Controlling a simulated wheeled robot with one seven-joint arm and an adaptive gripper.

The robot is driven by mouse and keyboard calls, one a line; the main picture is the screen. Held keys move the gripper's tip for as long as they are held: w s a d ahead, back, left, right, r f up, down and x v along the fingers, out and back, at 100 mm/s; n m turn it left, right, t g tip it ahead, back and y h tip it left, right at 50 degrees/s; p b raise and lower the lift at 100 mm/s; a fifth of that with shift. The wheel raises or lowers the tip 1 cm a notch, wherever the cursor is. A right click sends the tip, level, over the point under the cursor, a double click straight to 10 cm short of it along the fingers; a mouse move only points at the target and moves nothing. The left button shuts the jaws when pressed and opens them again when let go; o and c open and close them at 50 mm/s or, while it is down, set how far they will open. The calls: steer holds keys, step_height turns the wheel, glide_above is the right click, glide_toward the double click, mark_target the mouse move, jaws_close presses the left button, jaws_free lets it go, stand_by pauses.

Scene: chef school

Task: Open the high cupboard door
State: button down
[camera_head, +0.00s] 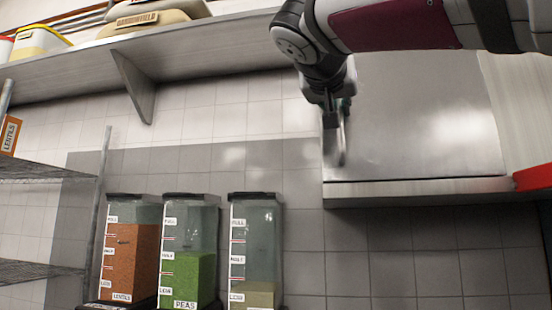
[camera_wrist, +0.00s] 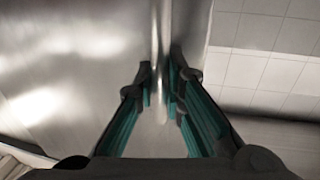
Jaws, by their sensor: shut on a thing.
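The high cupboard's metal door (camera_head: 430,115) is at the upper right of the head view and looks shut, flat above the cupboard's bottom edge (camera_head: 420,190). Its vertical bar handle (camera_head: 341,150) is near the door's left edge. My gripper (camera_head: 336,108) is at this handle, its fingers closed around the bar. In the wrist view the shiny handle (camera_wrist: 161,35) runs down between the two fingertips of my gripper (camera_wrist: 161,78), with the door's face (camera_wrist: 70,70) behind and to the left. My arm hides the top of the door in the head view.
Three dispensers, orange (camera_head: 131,255), green (camera_head: 189,260) and pale (camera_head: 256,250), stand below and left of the cupboard. A high shelf (camera_head: 190,50) with a bracket (camera_head: 137,85) runs left of it. A wire rack (camera_head: 50,172) is at far left. A red item (camera_head: 533,177) is at right.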

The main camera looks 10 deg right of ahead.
steer(key=s+d+p, duration=0.1)
steer(key=s+d, duration=0.2)
steer(key=d, duration=0.6)
steer(key=s+d+p, duration=0.1)
steer(key=s+d, duration=0.2)
steer(key=d, duration=0.7)
steer(key=s+d+p, duration=0.1)
steer(key=s+d, duration=0.2)
steer(key=d, duration=0.6)
steer(key=shift+s+d, duration=0.15)
steer(key=shift+d, duration=0.15)
steer(key=c, duration=1.7)
jaws_free()
steer(key=shift+o, duration=0.2)
glide_toward(490, 106)
steer(key=v, duration=0.5)
steer(key=shift+s+a, duration=0.2)
steer(key=shift+s, duration=0.1)
